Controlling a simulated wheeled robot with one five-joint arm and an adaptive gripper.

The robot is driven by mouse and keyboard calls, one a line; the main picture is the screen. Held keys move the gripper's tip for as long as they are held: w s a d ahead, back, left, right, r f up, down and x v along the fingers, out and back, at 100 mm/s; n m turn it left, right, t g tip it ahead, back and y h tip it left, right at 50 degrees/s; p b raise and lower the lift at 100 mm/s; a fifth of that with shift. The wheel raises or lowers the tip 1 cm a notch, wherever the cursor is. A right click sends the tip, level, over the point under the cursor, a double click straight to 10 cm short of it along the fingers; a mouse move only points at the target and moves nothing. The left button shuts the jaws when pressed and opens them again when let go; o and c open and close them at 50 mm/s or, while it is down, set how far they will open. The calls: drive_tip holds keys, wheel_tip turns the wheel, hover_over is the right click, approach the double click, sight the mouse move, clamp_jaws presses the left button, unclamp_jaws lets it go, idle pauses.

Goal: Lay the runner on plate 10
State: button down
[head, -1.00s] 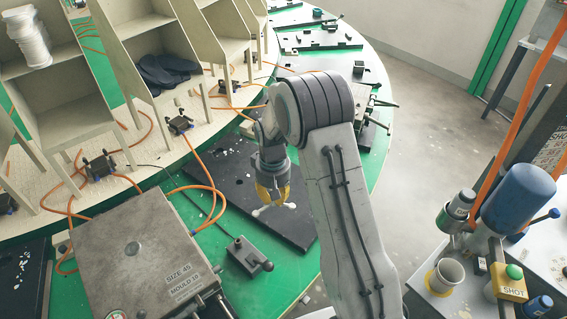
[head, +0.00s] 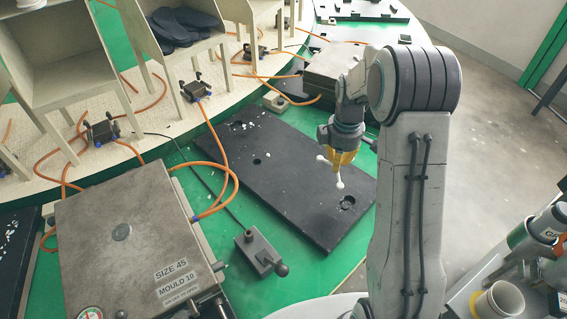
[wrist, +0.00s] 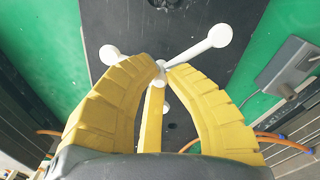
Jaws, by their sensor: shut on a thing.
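The runner (wrist: 205,43) is a white branched piece with rounded ends. It also shows in the head view (head: 338,180). My gripper (wrist: 162,68) has its yellow fingers closed on the runner's middle, and its arms stick out past the fingertips. In the head view my gripper (head: 343,160) hangs over the right part of a dark flat plate (head: 275,185) with several holes. The runner seems to be above the plate; the exact gap cannot be told. No number is readable on the plate. The box beside it, marked SIZE 45 MOULD 10 (head: 125,240), is shut.
A grey lever block (head: 260,253) stands at the plate's front edge. Orange hoses (head: 232,185) loop between the mould and small valves. Wooden racks (head: 65,75) stand on the inner ring, one with dark insoles (head: 185,27). White crumbs lie on the plate's far end.

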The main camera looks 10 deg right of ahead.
drive_tip(key=n, duration=0.4)
drive_tip(key=shift+s+d+r, duration=0.1)
drive_tip(key=shift+d+r, duration=0.05)
drive_tip(key=shift+d, duration=0.1)
hover_over(304, 173)
drive_tip(key=shift+n, duration=0.3)
wheel_tip(304, 173, down, 7)
drive_tip(key=shift+s+r, duration=0.1)
drive_tip(key=shift+f+b, duration=1)
drive_tip(key=shift+f, duration=1)
drive_tip(key=shift+f, duration=0.1)
drive_tip(key=c, duration=1.3)
unclamp_jaws()
